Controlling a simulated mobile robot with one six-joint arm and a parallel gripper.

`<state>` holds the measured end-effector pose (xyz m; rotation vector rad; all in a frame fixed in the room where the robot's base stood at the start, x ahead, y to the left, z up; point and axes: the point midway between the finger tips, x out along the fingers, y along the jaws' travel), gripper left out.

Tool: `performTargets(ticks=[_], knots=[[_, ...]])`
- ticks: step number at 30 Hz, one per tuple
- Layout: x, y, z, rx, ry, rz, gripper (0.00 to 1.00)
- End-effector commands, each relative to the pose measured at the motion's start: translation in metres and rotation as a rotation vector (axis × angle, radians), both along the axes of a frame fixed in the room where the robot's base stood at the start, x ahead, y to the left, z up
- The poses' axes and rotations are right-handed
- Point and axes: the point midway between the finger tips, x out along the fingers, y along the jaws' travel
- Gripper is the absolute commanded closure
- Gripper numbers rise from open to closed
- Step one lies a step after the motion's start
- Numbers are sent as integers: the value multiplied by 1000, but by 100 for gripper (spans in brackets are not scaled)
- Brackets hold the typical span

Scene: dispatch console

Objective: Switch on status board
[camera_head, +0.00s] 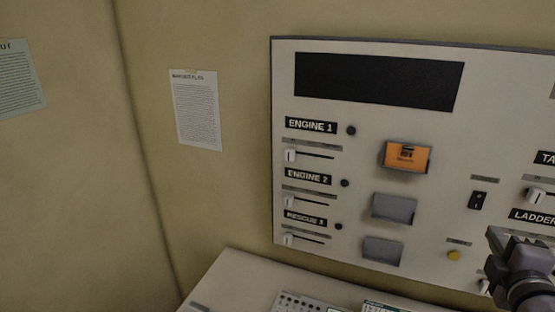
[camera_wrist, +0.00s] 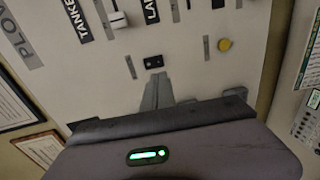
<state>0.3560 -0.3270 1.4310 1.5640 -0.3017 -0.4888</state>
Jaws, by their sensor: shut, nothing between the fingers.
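The cream console panel (camera_head: 300,190) fills the right of the head view. It has a dark, blank display (camera_head: 375,82) at its top. A small black rocker switch (camera_head: 478,200) sits under a grey label strip; it also shows in the wrist view (camera_wrist: 153,62), just beyond my fingertips. My gripper (camera_head: 492,236) is at the lower right in the head view, just below the rocker. Its closed fingers (camera_wrist: 156,88) point at the panel with nothing between them. I cannot tell whether they touch the panel.
A yellow button (camera_head: 453,254) is below and left of the rocker. White sliders (camera_head: 290,155) and several labels line the panel. An orange card (camera_head: 405,157) sits above two grey holders (camera_head: 393,207). A desk (camera_head: 235,285) juts out below. Paper notices (camera_head: 195,110) hang at left.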

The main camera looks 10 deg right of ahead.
Motion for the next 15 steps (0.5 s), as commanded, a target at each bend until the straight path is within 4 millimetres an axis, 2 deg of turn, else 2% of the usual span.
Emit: performTargets(ticks=[9,15], knots=[[59,-32,-10,2,3,1,100],[81,-44,-13,0,3,-1,100]])
